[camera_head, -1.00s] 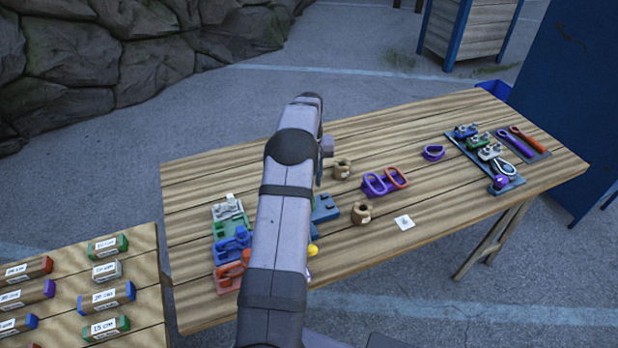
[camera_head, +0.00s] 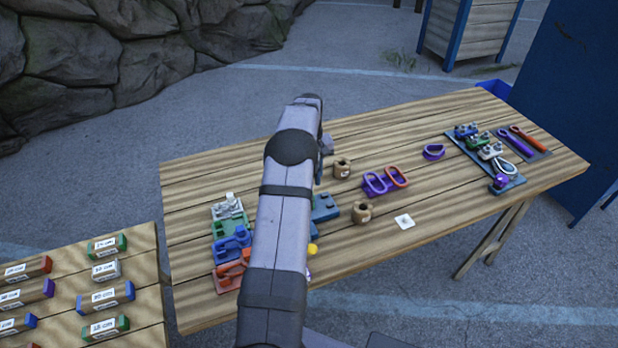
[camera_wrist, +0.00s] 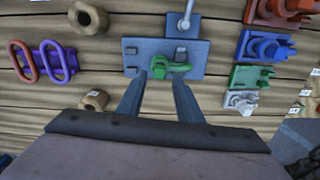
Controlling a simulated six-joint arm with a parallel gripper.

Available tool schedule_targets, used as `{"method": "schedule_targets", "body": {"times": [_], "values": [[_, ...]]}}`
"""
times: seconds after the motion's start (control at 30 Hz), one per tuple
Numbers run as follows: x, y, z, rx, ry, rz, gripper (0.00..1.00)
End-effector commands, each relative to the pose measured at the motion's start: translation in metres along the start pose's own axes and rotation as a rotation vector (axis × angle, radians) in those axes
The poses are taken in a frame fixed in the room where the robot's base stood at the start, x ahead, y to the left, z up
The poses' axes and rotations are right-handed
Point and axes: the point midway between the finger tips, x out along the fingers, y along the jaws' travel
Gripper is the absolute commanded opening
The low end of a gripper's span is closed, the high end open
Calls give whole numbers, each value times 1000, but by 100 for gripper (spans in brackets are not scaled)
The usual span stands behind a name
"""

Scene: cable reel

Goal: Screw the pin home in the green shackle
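The green shackle (camera_wrist: 172,67) sits on a blue-grey plate (camera_wrist: 194,48) in the wrist view. My gripper (camera_wrist: 158,80) reaches toward it from below in that view, its two fingers apart. The fingertips overlap the shackle's near side; I cannot tell whether they touch it. The gap between the fingers looks empty. I cannot clearly make out the pin or how deep it sits. In the head view my arm hides the shackle and gripper, and only part of the plate (camera_head: 325,207) shows to its right.
A grey upright post (camera_wrist: 185,20) stands on the plate's far side in the wrist view. Shackle blocks in red (camera_wrist: 280,10), blue (camera_wrist: 265,46) and green (camera_wrist: 250,78) stand to the right. Brown collars (camera_wrist: 94,99) and purple and orange links (camera_wrist: 60,62) lie left.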

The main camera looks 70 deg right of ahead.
Motion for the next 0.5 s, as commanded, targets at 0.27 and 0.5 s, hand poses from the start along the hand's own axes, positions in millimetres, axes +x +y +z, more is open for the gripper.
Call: {"method": "schedule_targets", "body": {"times": [0.27, 0.5], "values": [[17, 0, 0, 0, -1, 0, 33], [30, 0, 0, 0, -1, 0, 33]]}}
